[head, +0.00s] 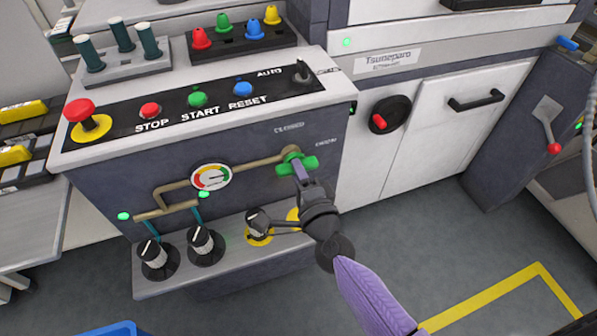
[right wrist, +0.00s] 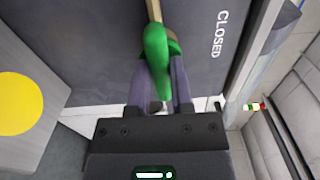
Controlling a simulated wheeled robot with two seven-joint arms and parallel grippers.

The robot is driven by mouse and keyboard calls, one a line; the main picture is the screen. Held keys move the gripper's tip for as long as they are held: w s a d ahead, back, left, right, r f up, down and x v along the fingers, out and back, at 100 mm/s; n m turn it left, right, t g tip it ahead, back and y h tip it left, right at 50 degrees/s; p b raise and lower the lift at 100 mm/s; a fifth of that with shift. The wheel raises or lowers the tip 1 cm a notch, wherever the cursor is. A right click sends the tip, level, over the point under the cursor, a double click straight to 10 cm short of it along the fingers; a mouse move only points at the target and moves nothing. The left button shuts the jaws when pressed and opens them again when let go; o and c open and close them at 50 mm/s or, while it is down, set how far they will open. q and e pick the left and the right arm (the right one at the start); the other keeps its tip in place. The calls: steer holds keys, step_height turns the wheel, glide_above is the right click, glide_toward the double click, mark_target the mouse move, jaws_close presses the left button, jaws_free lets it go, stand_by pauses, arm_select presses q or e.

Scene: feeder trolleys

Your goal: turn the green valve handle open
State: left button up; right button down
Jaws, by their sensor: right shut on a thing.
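The green valve handle (head: 297,164) sits at the right end of a brass pipe (head: 242,164) on the front of the dark console. In the head view the handle looks roughly level, in line with the pipe. My right gripper (head: 300,174) reaches up to it from below. In the right wrist view the green handle (right wrist: 158,60) lies between the two fingers of the gripper (right wrist: 161,85), which are shut on it. The word CLOSED (right wrist: 220,34) shows on the panel beside it. My left gripper is not in view.
A pressure gauge (head: 211,177) is left of the valve. A ledge below carries several black knobs (head: 205,243). The console top (head: 180,110) has a red stop button (head: 80,112) and coloured buttons. A white cabinet (head: 440,120) stands right. Floor at lower right is free.

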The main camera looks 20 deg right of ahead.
steer(key=c, duration=0.5)
jaws_free()
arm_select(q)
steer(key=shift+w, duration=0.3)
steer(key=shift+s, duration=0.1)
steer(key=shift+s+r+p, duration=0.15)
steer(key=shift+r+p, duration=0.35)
arm_select(e)
steer(key=s, duration=1)
steer(key=shift+d, duration=0.2)
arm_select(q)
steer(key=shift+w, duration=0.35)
